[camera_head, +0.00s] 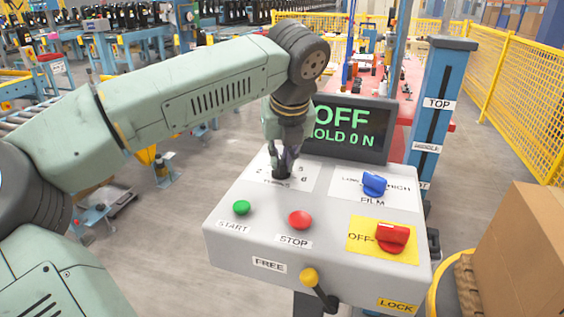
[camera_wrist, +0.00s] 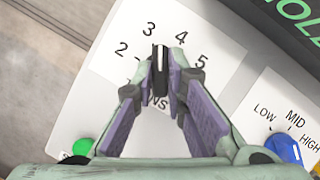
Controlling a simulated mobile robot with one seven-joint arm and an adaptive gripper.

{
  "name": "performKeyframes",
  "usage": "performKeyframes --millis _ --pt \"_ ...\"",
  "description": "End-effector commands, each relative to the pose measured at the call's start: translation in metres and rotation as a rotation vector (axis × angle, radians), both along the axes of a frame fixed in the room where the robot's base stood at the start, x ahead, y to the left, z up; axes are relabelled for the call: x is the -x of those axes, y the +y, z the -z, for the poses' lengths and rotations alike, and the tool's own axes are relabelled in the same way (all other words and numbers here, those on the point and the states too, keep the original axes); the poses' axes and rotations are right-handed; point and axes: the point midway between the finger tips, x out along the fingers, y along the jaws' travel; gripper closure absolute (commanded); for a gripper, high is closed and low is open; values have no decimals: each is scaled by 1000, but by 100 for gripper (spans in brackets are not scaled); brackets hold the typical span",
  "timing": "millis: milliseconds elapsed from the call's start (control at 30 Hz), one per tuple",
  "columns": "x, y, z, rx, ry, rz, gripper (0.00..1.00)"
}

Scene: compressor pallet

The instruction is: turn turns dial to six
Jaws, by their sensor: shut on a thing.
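The turns dial (camera_wrist: 161,58) is a black knob with a pale line along its top, on a white label plate (camera_wrist: 120,60) of the control box. In the wrist view the line runs roughly upward, between the printed 3 and 4. Printed 2, 3, 4 and 5 show there; the 6 is hidden by a finger, but the 6 (camera_head: 304,180) shows in the head view. My gripper (camera_head: 284,166) points down over the dial. Its two fingers (camera_wrist: 160,75) are shut on the knob from both sides. In the head view the fingers mostly hide the knob.
The box (camera_head: 230,205) also carries a green START button (camera_head: 241,207), a red STOP button (camera_head: 300,219), a blue FILM knob (camera_head: 374,184), a red knob (camera_head: 392,237) and a yellow lever (camera_head: 309,277). The screen (camera_head: 347,130) reads OFF, HOLD 0 N. A carton (camera_head: 525,250) stands right.

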Motion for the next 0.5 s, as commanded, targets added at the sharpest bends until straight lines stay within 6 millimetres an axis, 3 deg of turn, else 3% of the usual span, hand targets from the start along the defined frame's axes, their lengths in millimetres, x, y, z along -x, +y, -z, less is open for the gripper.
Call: performKeyframes --millis 500 --pt "0 3 0 4 -2 487 100"
